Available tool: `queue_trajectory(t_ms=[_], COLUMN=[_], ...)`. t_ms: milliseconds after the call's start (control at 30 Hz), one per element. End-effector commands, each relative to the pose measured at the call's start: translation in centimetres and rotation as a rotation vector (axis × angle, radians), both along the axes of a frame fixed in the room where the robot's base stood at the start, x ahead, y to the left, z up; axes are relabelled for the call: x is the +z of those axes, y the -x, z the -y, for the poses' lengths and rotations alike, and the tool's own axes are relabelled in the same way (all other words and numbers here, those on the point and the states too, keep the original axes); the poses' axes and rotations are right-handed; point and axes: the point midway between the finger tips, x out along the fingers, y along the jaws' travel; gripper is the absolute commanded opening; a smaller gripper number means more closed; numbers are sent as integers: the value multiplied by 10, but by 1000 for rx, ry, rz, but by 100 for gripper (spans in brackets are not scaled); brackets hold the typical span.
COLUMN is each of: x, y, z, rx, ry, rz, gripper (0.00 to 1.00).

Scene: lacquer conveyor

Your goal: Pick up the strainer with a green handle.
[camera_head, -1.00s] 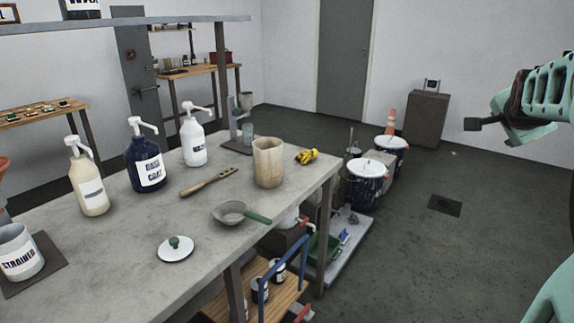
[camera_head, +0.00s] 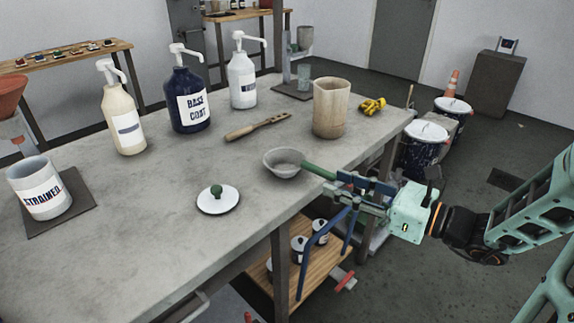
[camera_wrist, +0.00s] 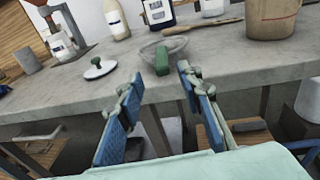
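The strainer (camera_head: 283,164) is a small grey bowl lying on the grey table near its front edge. Its green handle (camera_head: 319,172) points right, out toward the edge and my gripper. My gripper (camera_head: 346,187) is at the table edge by the handle's end. In the wrist view, its two blue finger pads stand wide apart, so my gripper (camera_wrist: 160,78) is open and empty. The green handle (camera_wrist: 161,60) lies ahead, at or just beyond the gap between the fingertips, with the strainer bowl (camera_wrist: 166,46) behind it. I cannot tell whether either finger touches the handle.
A white lid with a green knob (camera_head: 217,201) lies left of the strainer. A beige cup (camera_head: 331,107) and a wooden stirring stick (camera_head: 257,126) are behind it. Several pump bottles stand farther back. A cart with a blue rail (camera_head: 329,245) is below the table edge.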

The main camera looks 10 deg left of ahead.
Motion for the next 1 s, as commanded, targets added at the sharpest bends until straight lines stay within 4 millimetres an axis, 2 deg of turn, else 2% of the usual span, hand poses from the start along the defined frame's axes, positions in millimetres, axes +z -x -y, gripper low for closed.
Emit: queue_trajectory(t_ms=[167, 400, 667, 900, 1000], x=[6, 6, 7, 6, 7], y=[-5, -24, -37, -57, -61], z=[-1, -32, -50, -79, -86], rx=[-28, -26, -26, -26, -27], ry=[-76, -76, -75, -75, -75], rz=[44, 46, 46, 45, 45], gripper=[33, 33, 33, 33, 33])
